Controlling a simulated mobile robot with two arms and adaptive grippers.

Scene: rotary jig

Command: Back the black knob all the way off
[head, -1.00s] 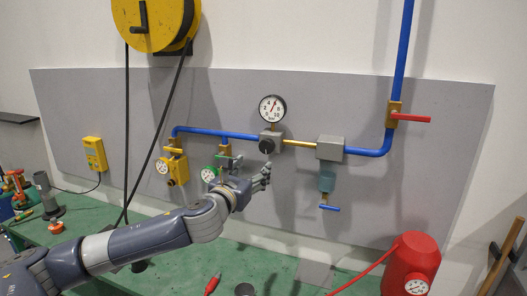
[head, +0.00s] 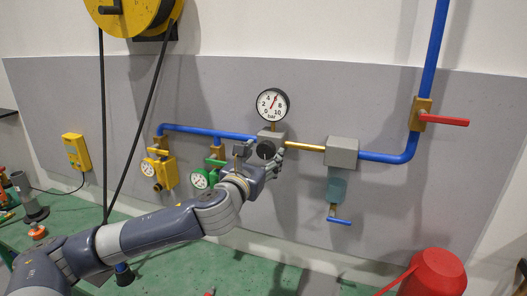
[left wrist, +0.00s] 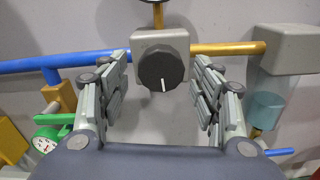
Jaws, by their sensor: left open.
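The black knob (left wrist: 161,69) is round and ridged, with a white mark pointing down in the left wrist view. It sits on the front of a grey block (left wrist: 160,38) on the pipe line; in the head view the knob (head: 265,149) is under the round gauge (head: 272,104). My left gripper (left wrist: 165,85) is open, its two fingers on either side of the knob with gaps left and right. In the head view my left gripper (head: 262,165) is just below and in front of the knob, partly covering it. My right gripper is not in view.
A blue pipe (head: 205,131) runs left of the block and a brass pipe (head: 305,147) runs right to a grey filter box (head: 341,152). A green valve (head: 208,174) and a yellow regulator (head: 162,170) hang at left. A red lever (head: 446,121) is at right.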

